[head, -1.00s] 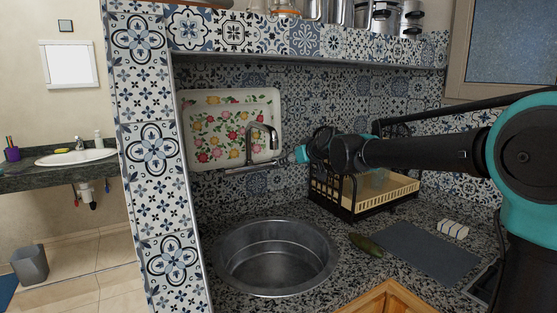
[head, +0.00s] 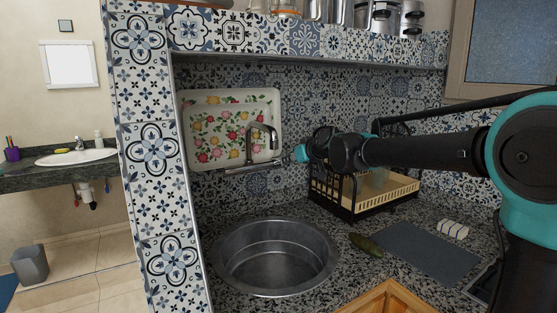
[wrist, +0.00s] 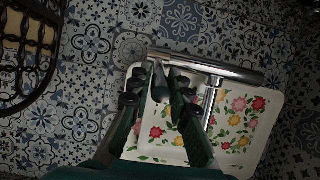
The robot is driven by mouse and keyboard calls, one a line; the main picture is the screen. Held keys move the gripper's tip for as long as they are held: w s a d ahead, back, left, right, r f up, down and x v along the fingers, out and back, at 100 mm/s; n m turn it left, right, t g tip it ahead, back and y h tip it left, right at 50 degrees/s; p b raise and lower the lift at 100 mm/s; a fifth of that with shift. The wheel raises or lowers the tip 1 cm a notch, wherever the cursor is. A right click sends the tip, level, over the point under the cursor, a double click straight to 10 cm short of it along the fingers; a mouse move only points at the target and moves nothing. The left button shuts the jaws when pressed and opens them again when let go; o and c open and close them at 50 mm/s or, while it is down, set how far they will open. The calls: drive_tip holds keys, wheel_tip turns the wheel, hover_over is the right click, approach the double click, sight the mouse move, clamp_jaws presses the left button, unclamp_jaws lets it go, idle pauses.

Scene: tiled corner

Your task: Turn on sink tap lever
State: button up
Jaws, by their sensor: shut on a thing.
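The chrome wall tap (head: 249,150) stands in front of the flowered tray at the back wall. It has a curved pipe at its top and a long, nearly level tube low down. My gripper (head: 283,159) reaches in from the right to the tap's right end. In the wrist view, my gripper's dark fingers (wrist: 160,82) are at the left end of the chrome tube (wrist: 215,68), shut on the tap lever, which they mostly hide. The round steel sink (head: 275,262) is below, and no water shows in it.
A flowered tray (head: 205,135) leans on the tiled wall behind the tap. A dish rack (head: 345,200) stands close under my arm. A dark mat (head: 425,252), a sponge (head: 453,229) and a green object (head: 366,244) lie on the counter. A tiled pillar (head: 155,180) bounds the left.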

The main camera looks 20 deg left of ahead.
drive_tip(key=shift+w+a+r, duration=0.25)
drive_tip(key=shift+r, duration=0.3)
drive_tip(key=shift+w+a+r, duration=0.2)
drive_tip(key=shift+a+r, duration=0.05)
drive_tip(key=shift+r, duration=0.25)
drive_tip(key=o, duration=0.9)
drive_tip(key=shift+c, duration=0.2)
drive_tip(key=shift+d, duration=0.1)
drive_tip(key=v, duration=0.8)
drive_tip(key=shift+s, duration=0.1)
